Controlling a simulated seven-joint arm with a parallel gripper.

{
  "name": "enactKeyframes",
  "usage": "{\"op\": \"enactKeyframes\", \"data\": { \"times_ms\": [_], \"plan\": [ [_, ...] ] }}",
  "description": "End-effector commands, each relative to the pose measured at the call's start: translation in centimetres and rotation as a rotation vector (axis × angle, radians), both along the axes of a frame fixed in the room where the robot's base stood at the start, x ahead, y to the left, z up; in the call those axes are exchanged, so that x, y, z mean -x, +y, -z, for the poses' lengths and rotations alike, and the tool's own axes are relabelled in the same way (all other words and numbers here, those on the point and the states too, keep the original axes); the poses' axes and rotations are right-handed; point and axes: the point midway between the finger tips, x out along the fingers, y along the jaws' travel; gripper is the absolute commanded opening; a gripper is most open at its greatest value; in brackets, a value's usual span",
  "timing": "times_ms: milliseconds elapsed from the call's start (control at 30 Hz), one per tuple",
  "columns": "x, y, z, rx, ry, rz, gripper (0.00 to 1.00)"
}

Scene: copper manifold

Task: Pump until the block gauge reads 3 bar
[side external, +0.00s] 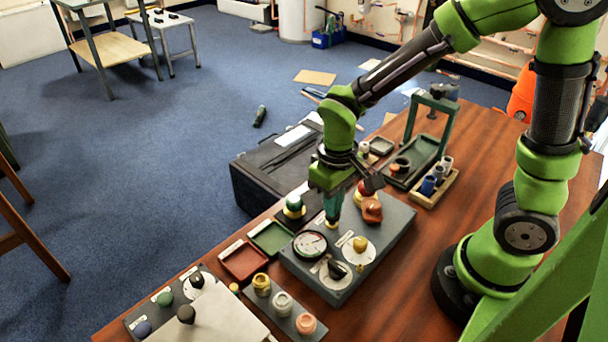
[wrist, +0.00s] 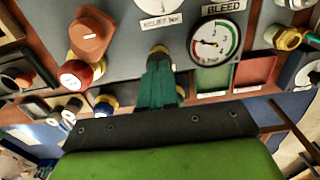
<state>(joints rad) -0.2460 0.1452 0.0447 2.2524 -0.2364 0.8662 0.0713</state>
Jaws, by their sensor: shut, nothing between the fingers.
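The grey block (side external: 383,233) sits on the wooden table and carries a round dial gauge (side external: 310,244). In the wrist view the gauge (wrist: 217,40) has a white face with green and red arcs; its needle points left, its number too small to read. My gripper (side external: 332,214) points down over the block behind the gauge. Its teal fingers (wrist: 160,80) are shut and empty, their tips at a small brass fitting (wrist: 158,50); I cannot tell whether they touch. An orange knob-like part (side external: 372,210) and a red-capped fitting (wrist: 75,73) stand beside the gripper. I cannot tell which part is the pump.
A yellow knob (side external: 360,243) and a black knob (side external: 337,268) sit on white discs on the block. Red (side external: 243,262) and green (side external: 271,237) trays lie to the left. A green-framed stand (side external: 430,140) is behind.

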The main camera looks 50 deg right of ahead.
Motion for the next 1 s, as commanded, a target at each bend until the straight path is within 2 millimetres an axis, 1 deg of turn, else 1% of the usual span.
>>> {"op": "enactKeyframes", "data": {
  "times_ms": [233,400,467,733,867,967,1000],
  "plan": [
    [0.0,0.0,0.1,0.0,0.001,-0.001,0.0],
    [0.0,0.0,1.7,0.002,0.004,-0.003,0.0],
    [0.0,0.0,2.1,0.001,0.003,-0.002,0.0],
    [0.1,0.0,2.2,0.002,0.004,-0.004,0.0],
    [0.1,0.0,1.5,0.002,0.003,-0.004,0.0],
    [0.0,0.0,0.1,0.0,-0.002,-0.002,0.0],
    [-0.1,0.0,-0.7,-0.001,-0.005,-0.001,0.0]
  ]
}}
